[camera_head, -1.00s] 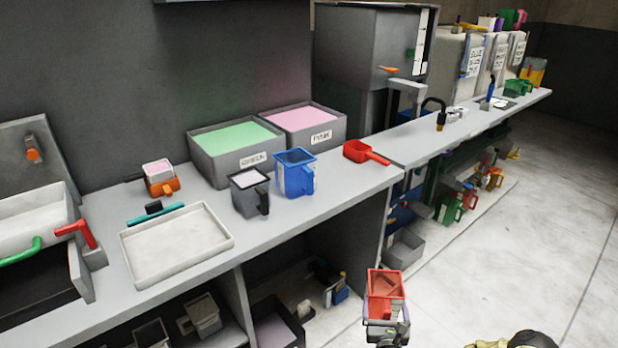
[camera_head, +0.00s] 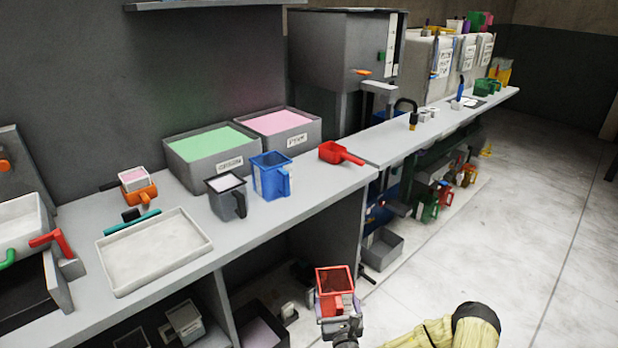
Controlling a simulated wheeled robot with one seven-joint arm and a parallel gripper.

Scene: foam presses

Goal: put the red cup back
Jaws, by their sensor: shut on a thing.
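The red cup (camera_head: 335,281) is a square, open-topped cup in the lower middle of the head view. My gripper (camera_head: 338,312) is shut on it from the near side and holds it in the air, in front of the counter's front edge and below the counter top. The cup is roughly upright and looks empty, though its bottom is partly hidden by the gripper. A smaller red scoop (camera_head: 340,153) with a handle lies on the counter top, right of the blue jug (camera_head: 272,177).
The counter (camera_head: 285,226) also holds a grey jug (camera_head: 226,196), an orange cup (camera_head: 138,187), a white tray (camera_head: 155,255), a green-filled bin (camera_head: 211,157) and a pink-filled bin (camera_head: 281,134). Shelves beneath hold several containers. A grey box (camera_head: 382,250) stands low behind the cup. The floor at right is clear.

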